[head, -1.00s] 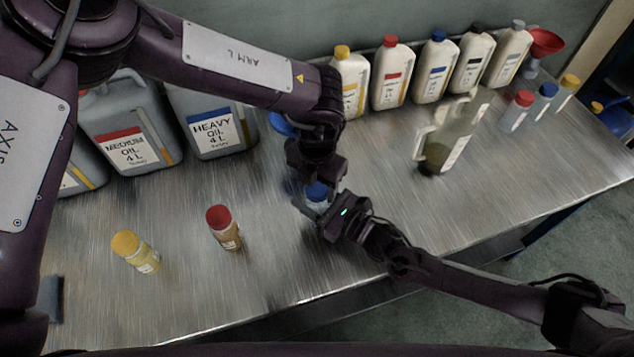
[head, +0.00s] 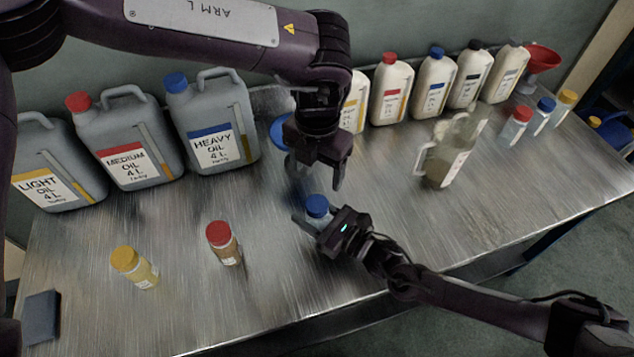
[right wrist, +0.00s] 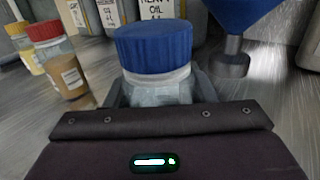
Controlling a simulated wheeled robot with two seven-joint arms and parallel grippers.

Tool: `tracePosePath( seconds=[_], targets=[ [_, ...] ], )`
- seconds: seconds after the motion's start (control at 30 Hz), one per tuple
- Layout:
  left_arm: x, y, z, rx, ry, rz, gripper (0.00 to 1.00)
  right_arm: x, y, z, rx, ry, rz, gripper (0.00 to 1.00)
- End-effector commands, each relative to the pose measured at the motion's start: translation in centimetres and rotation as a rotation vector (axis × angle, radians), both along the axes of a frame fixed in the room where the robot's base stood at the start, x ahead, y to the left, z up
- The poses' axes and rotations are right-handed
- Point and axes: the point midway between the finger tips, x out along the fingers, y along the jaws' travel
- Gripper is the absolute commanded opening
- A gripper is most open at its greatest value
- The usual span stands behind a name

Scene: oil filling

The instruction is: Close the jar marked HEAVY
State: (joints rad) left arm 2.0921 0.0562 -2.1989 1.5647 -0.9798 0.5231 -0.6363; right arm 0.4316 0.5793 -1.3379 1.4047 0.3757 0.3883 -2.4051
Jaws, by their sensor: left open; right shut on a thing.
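A small clear jar (head: 318,222) with a blue cap (head: 317,206) stands at the middle front of the table. The cap sits level on the jar's neck in the right wrist view (right wrist: 155,48); a pale ring shows below it. The jar's label is hidden, so I cannot read its mark. My right gripper (head: 314,220) is shut around the jar's body, below the cap. My left gripper (head: 313,177) is open and empty above and just behind the cap, fingers pointing down, apart from it.
Jars with a red cap (head: 219,235) and a yellow cap (head: 124,260) stand to the left. Large oil cans, including HEAVY OIL (head: 213,120), line the back. A blue funnel (head: 282,132) is behind my left gripper. A measuring jug (head: 447,155) stands right.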

Motion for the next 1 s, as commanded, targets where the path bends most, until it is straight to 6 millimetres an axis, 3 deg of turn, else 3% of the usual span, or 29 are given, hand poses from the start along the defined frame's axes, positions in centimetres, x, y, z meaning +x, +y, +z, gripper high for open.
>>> tracePosePath(
  seconds=[0.13,0.43,0.47,0.5,0.63,1.0],
  targets=[
    [0.02,0.05,1.21,0.001,-0.001,0.001,0.68,-0.01,0.01,-0.01,0.000,0.000,0.000,0.00],
    [-0.02,0.02,1.41,0.000,0.000,0.001,0.68,-0.01,0.01,0.01,0.000,0.000,0.000,0.00],
    [-0.02,0.02,1.41,0.000,0.000,0.001,0.68,-0.01,0.01,0.01,0.000,0.000,0.000,0.53],
    [-0.01,0.02,1.41,0.000,0.000,0.001,0.68,-0.01,0.01,0.01,0.000,0.000,0.000,0.58],
    [-0.01,0.02,1.39,0.000,0.000,0.001,0.68,-0.01,0.01,0.01,0.000,0.000,0.000,0.75],
    [-0.01,0.02,1.15,0.000,0.000,0.001,0.68,-0.41,-0.69,-0.19,-0.002,0.000,-0.001,0.76]
  ],
)
